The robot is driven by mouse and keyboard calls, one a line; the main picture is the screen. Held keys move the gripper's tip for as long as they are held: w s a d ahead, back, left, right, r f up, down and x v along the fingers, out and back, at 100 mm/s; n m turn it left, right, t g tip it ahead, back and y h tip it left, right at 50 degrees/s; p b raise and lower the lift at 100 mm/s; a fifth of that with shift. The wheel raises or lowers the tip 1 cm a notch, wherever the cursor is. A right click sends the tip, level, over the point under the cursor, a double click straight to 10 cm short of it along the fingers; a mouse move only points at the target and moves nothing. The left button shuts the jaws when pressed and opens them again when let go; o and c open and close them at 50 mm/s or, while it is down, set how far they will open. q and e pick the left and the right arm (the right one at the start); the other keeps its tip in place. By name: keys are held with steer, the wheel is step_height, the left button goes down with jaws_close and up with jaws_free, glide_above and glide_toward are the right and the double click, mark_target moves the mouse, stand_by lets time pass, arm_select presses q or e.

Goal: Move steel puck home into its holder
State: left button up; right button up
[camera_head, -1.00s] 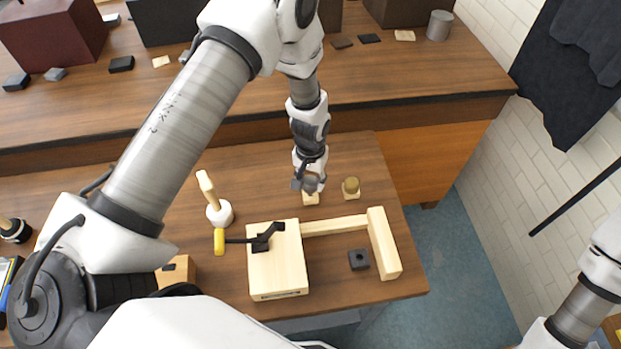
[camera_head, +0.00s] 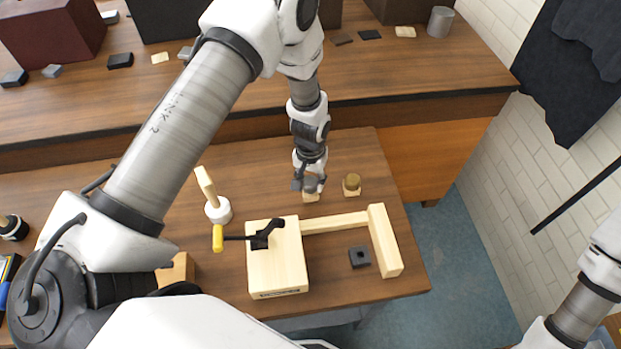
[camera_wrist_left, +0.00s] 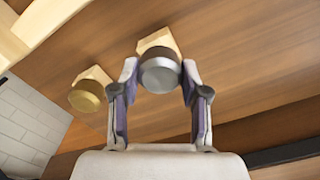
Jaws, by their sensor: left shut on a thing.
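My left gripper (camera_head: 310,188) is shut on the steel puck (camera_wrist_left: 160,74), a silver-grey cylinder held between both fingertips in the left wrist view. The puck's pale wooden holder (camera_wrist_left: 158,40) shows behind it, partly covered by the puck. In the head view this holder (camera_head: 311,197) lies directly under the fingertips. I cannot tell whether the puck touches the holder or hangs just above it. My right gripper is out of view.
A brass puck (camera_head: 352,182) sits in a similar holder just right. In front are a wooden clamp frame (camera_head: 277,270) with a yellow-handled lever, a black block (camera_head: 359,257) and a mallet (camera_head: 217,210). Bare tabletop lies left of the gripper.

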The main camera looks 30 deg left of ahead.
mark_target(311, 181)
arm_select(q)
steer(key=shift+f+b, duration=0.5)
steer(key=shift+f, duration=0.25)
steer(key=o, duration=1.4)
steer(key=shift+c, duration=0.2)
steer(key=shift+r, duration=0.1)
step_height(311, 181, up, 12)
